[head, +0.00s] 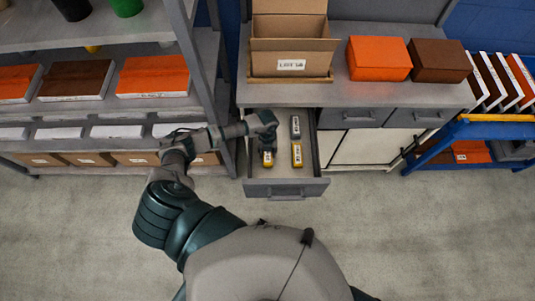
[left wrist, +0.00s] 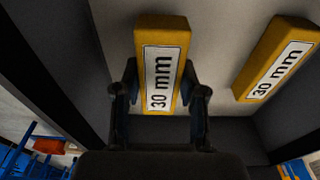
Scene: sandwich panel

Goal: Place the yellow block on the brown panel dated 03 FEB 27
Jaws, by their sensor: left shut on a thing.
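My left gripper (head: 267,146) reaches into an open grey drawer (head: 287,188) below the counter. It is shut on a yellow block (head: 267,159), whose white label reads 30 mm in the left wrist view (left wrist: 179,35), with one finger on each side. I cannot tell whether the block still touches the drawer floor. A second yellow 30 mm block (head: 297,160) lies to its right, apart from the gripper. A brown panel (head: 76,80) lies on the left shelf between orange ones; its date is not legible. My right gripper is not in view.
A grey block (head: 295,127) lies in the drawer. An open cardboard box (head: 291,54), an orange block (head: 379,58) and a brown block (head: 440,60) stand on the counter. A blue rack (head: 490,130) at right holds upright panels. The floor in front is clear.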

